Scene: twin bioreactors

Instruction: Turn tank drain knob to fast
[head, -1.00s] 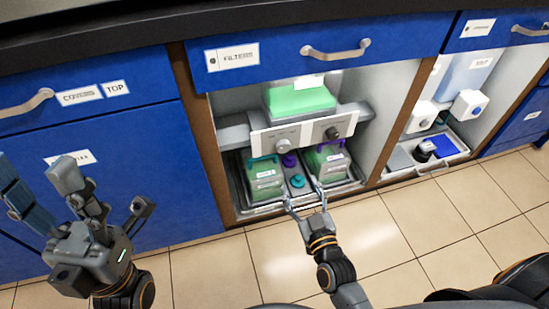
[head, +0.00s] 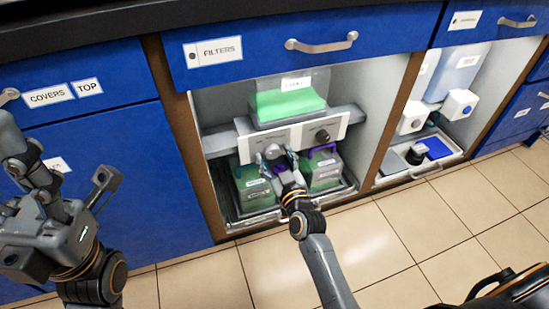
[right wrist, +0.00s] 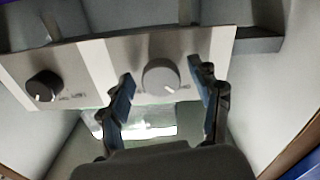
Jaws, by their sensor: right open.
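A light panel (head: 305,132) under a clear tank of green liquid (head: 288,103) bears two knobs. The grey knob (head: 272,151) is on its left in the head view, the dark knob (head: 322,136) on its right. My right gripper (head: 277,160) is open at the grey knob. In the right wrist view my right gripper's fingers (right wrist: 160,88) stand on either side of the grey knob (right wrist: 161,76), with gaps. The dark knob (right wrist: 42,86) is left there. Knob lettering is too blurred to read. My left gripper (head: 65,178) is open and empty, before the blue cabinet.
Two green-filled containers (head: 253,186) (head: 323,173) stand in a tray below the panel, partly behind my right gripper. A drawer labelled filters (head: 265,55) is above. Cabinet side walls bound the opening. The tiled floor (head: 380,235) in front is clear.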

